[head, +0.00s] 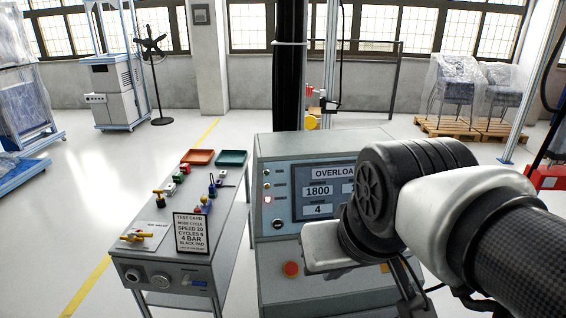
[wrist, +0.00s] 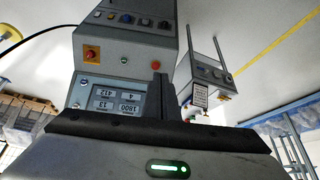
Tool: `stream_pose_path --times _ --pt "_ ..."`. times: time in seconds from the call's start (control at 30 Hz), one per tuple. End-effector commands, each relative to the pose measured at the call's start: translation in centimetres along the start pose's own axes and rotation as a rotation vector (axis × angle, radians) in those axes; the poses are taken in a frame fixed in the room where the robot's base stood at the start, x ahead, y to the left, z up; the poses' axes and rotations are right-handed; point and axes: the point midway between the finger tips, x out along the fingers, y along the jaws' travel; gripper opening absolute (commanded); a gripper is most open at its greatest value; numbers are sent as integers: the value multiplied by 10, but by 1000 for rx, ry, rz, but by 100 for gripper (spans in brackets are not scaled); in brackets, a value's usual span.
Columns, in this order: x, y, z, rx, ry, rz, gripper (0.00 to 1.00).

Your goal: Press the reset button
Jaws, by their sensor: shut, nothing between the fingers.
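The grey control console (head: 280,250) stands in front of me, and its screen (head: 310,205) reads OVERLOAD, partly covered by my arm. The wrist view also shows a green button (wrist: 124,61) and a red mushroom button (wrist: 91,54) on a yellow base. Several knobs and buttons, one blue (wrist: 126,19), line the front face. No button label is readable. My gripper (wrist: 157,95) is shut and empty, apart from the buttons. The head view hides its fingertips.
A grey side table (head: 165,265) stands left of the console. It carries a test card (head: 191,233), small coloured parts and two trays, red (head: 198,157) and green (head: 232,158). Open floor lies further left.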

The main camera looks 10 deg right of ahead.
Motion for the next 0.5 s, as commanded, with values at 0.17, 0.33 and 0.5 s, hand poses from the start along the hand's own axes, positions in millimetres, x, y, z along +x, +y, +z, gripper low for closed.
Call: stream_pose_path --times 0.17,0.33,0.5 --pt "30 4 -20 14 29 -27 0" --pt "112 34 -70 62 124 -30 0" --pt "205 99 -110 98 237 93 0"
